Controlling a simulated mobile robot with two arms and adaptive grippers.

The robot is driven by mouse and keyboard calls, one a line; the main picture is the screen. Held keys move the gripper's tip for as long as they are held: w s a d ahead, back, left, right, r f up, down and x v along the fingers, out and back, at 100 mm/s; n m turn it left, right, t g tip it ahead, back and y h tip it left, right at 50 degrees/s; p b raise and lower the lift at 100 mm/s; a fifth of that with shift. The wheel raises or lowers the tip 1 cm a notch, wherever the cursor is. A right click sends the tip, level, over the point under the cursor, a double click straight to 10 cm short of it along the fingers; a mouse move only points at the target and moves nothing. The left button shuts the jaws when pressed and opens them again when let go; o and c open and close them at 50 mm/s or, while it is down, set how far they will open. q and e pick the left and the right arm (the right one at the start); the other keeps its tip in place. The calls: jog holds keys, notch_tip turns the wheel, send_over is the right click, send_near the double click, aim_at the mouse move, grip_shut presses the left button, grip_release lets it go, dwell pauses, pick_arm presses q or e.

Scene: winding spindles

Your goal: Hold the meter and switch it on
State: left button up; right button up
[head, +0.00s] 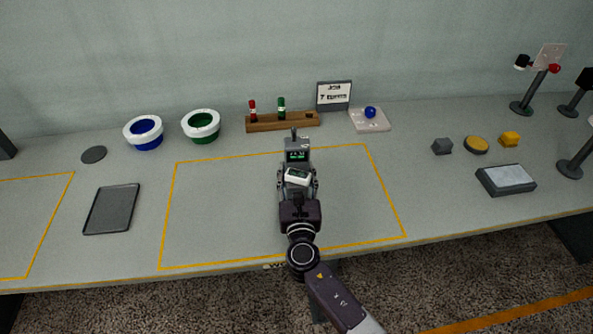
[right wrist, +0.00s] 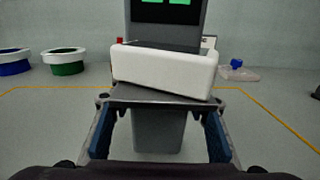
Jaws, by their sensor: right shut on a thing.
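The meter (head: 297,150) is a grey upright device with a lit green display, in the middle of the bench in the head view. Its dark body and the lower part of its display (right wrist: 168,8) show close up in the right wrist view; the top is cut off there. My right gripper (head: 298,184) is shut on the meter's lower body, one blue-padded finger on each side. A white block (right wrist: 165,68) sits slightly tilted at the front of the meter, above the fingers. I cannot tell a switch on it. My left gripper is not in view.
A wooden rack (head: 283,122) with red and green pieces and a small sign (head: 334,96) stand behind the meter. Blue (head: 145,133) and green (head: 202,126) white-rimmed bowls and a dark tray (head: 111,209) are left. Small blocks and stands are right. The yellow-outlined area is otherwise clear.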

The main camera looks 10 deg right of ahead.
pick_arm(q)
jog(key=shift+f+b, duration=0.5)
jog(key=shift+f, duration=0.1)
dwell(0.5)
